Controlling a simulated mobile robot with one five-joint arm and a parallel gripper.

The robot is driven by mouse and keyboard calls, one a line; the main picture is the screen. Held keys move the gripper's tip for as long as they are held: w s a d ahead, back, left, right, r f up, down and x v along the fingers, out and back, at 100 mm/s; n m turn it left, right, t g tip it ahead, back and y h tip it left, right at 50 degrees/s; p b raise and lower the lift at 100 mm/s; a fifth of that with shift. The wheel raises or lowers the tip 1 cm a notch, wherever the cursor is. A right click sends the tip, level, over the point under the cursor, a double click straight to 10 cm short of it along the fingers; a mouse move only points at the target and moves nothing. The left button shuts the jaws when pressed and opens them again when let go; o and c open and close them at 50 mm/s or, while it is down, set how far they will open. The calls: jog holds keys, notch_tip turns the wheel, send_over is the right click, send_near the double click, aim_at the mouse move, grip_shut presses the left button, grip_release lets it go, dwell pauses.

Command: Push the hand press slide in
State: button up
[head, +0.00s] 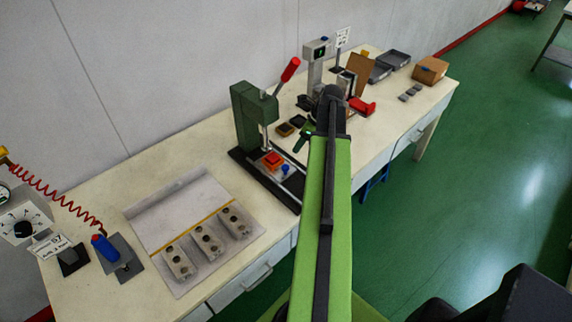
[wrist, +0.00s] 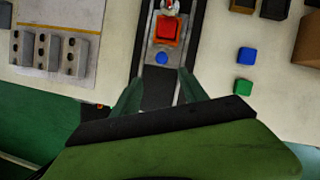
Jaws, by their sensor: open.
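The green hand press (head: 250,112) with a red-gripped lever stands on a dark base at the middle of the bench. Its slide (head: 269,167) is a light plate carrying an orange-red block, with a blue knob (head: 285,169) at its front. In the wrist view the slide (wrist: 154,54) lies on the dark rail, with the red block (wrist: 167,30) on it and the blue knob (wrist: 162,58) at its near end. My gripper (wrist: 158,82) is open and empty, its two fingers on either side of the rail, just short of the knob. Contact is not visible.
A tray (head: 150,217) with several grey blocks lies left of the press. Small blue (wrist: 246,55) and green (wrist: 243,87) cubes lie right of the rail. Small bins, a red item (head: 362,106) and a cardboard box (head: 430,70) stand farther along the bench.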

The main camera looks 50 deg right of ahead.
aim_at(286, 167)
jog(key=b+x, duration=0.4)
jog(key=x, duration=0.1)
jog(key=b+x, duration=1)
jog(key=shift+s+d+f, duration=0.2)
jog(key=shift+s+f, duration=0.05)
jog(key=shift+f, duration=0.3)
jog(key=shift+w+a+f+b, duration=0.1)
jog(key=shift+w+f+b, duration=0.15)
jog(key=shift+f+b, duration=0.15)
jog(key=shift+r, duration=0.1)
jog(key=shift+c, duration=0.3)
grip_shut()
